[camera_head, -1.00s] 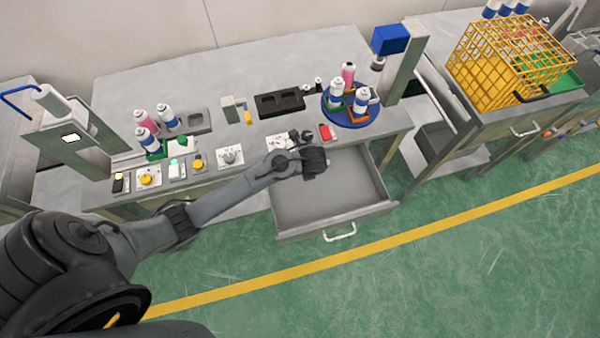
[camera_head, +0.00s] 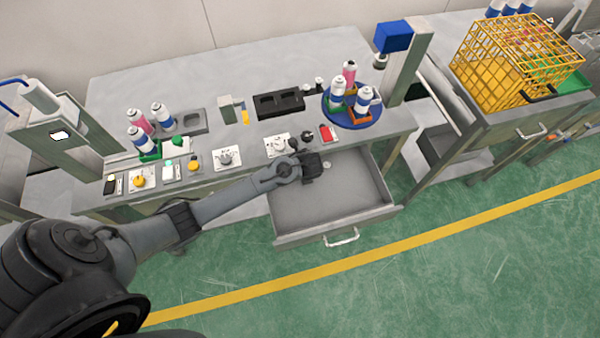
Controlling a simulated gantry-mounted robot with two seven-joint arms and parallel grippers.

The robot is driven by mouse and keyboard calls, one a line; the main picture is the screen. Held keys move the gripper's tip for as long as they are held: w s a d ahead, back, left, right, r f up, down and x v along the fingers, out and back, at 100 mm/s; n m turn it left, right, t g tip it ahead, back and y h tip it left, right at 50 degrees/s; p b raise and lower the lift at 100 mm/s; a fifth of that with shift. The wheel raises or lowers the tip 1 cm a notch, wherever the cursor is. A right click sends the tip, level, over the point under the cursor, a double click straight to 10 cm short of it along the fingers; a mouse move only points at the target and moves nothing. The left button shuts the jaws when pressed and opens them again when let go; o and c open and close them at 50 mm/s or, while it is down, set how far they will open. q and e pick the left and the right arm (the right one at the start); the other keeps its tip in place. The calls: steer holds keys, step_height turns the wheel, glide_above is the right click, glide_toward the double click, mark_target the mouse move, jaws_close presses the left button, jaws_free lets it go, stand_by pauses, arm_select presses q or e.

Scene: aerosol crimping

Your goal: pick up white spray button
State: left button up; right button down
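My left gripper (camera_head: 313,166) reaches in from the left and hangs over the back of the open drawer (camera_head: 345,200), near the table's front edge. Its fingers are too small and dark to tell whether they are open or shut. A tiny pale round thing (camera_head: 327,165) shows just right of the gripper, over the drawer. It may be the white spray button, but I cannot tell this, nor whether it touches the gripper. My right gripper is not in view.
White plates with small parts (camera_head: 226,158) line the table's front edge, near a red block (camera_head: 327,133). Spray cans stand on a blue turntable (camera_head: 365,122) and at the left (camera_head: 160,115). A blue-headed post (camera_head: 393,36) rises at the right. The drawer's front looks clear.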

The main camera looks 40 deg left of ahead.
arm_select(q)
steer(key=shift+a+f, duration=0.1)
steer(key=shift+f, duration=0.1)
steer(key=shift+c, duration=0.3)
jaws_close()
